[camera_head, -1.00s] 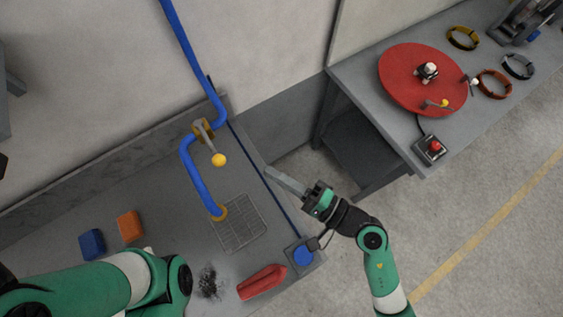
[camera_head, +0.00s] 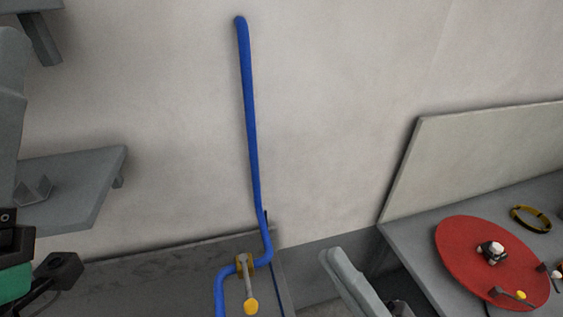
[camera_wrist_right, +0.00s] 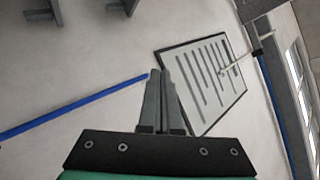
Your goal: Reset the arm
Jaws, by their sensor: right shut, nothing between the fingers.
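My right gripper (camera_head: 336,258) rises from the bottom edge of the head view, with its grey fingers together and nothing between them. In the right wrist view its fingers (camera_wrist_right: 160,76) are also closed together and empty, in front of the pale wall. Part of my left arm shows at the left edge of the head view, green and black with a long grey finger part (camera_head: 9,110) pointing up. Whether its jaws are open or shut cannot be seen.
A blue pipe (camera_head: 250,120) runs down the wall to a yellow-knobbed valve lever (camera_head: 250,305). A grey shelf (camera_head: 75,195) juts out at left. A red turntable (camera_head: 465,262) and a yellow coil (camera_head: 531,219) lie on the right bench. The wrist view shows a framed panel (camera_wrist_right: 200,75).

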